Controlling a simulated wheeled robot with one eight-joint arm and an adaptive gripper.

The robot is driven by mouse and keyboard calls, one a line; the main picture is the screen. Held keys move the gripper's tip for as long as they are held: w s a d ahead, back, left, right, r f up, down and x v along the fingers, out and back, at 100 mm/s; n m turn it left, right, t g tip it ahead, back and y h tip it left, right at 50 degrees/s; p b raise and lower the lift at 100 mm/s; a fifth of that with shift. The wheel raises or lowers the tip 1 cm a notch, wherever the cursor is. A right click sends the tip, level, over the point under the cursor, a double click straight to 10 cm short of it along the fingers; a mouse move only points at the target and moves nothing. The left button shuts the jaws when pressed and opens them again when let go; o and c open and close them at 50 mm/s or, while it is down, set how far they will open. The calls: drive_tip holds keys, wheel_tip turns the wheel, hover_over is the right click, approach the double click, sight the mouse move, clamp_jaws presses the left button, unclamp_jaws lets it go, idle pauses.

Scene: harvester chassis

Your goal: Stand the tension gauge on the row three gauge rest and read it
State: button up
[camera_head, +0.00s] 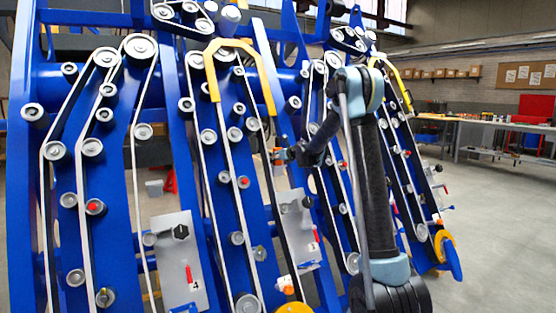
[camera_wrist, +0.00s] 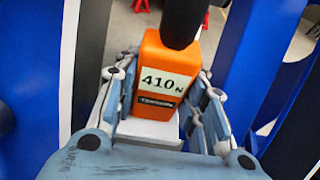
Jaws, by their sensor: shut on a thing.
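The tension gauge is an orange box (camera_wrist: 152,48) with a pale display reading 410 N and a dark label strip below it. It sits between the fingers of my gripper (camera_wrist: 160,105), which is shut on it. A black rounded part rises from its top. A white flat piece (camera_wrist: 145,130) shows at its lower end; I cannot tell whether it belongs to the gauge or to a rest. I cannot make out the row three gauge rest.
Blue row units with pulleys and pale belts fill the left and middle. Grey plates labelled 4 (camera_head: 178,262) and apparently 3 (camera_head: 298,230) carry red levers. A yellow tube arch (camera_head: 240,45) stands above. Blue panels flank my gripper closely. Open floor (camera_head: 490,230) lies right.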

drive_tip(key=o, duration=1.1)
drive_tip(key=shift+o, duration=0.2)
drive_tip(key=v, duration=1.2)
